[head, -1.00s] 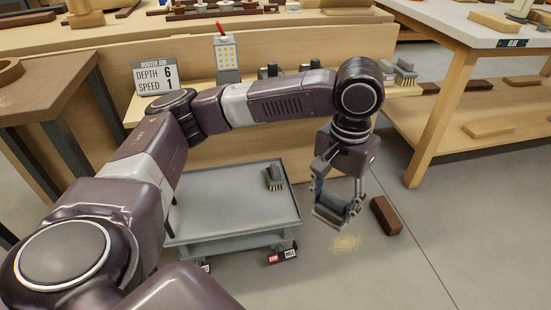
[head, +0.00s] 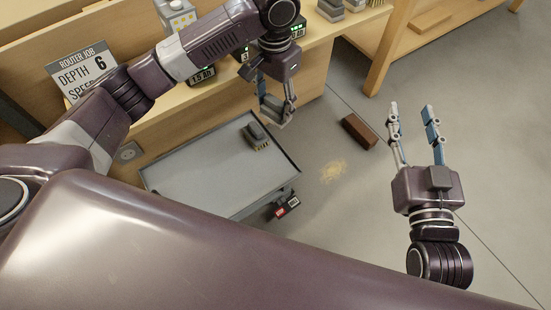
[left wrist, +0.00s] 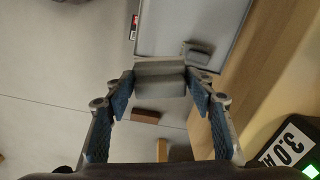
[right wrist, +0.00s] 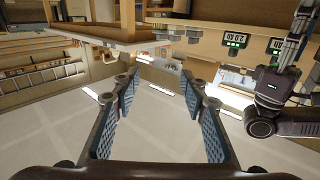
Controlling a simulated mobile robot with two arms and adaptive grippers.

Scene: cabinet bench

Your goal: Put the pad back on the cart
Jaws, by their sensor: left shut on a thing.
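The grey pad (head: 273,115) is between the fingers of my left gripper (head: 274,102), which is shut on it. The left wrist view shows the pad (left wrist: 160,80) gripped across its width by both fingertips. The grey cart (head: 190,182) stands on the floor below and left of that gripper in the head view, its flat top mostly bare. The pad looks held above the floor near the cart's far right corner, apart from the cart. My right gripper (head: 413,112) is open and empty, over the floor at the right.
A grey block with a striped edge (head: 256,137) sits on the cart's right part. A brown block (head: 360,131) and a sawdust patch (head: 333,171) are on the floor right of the cart. A wooden bench (head: 230,100) with equipment stands behind the cart.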

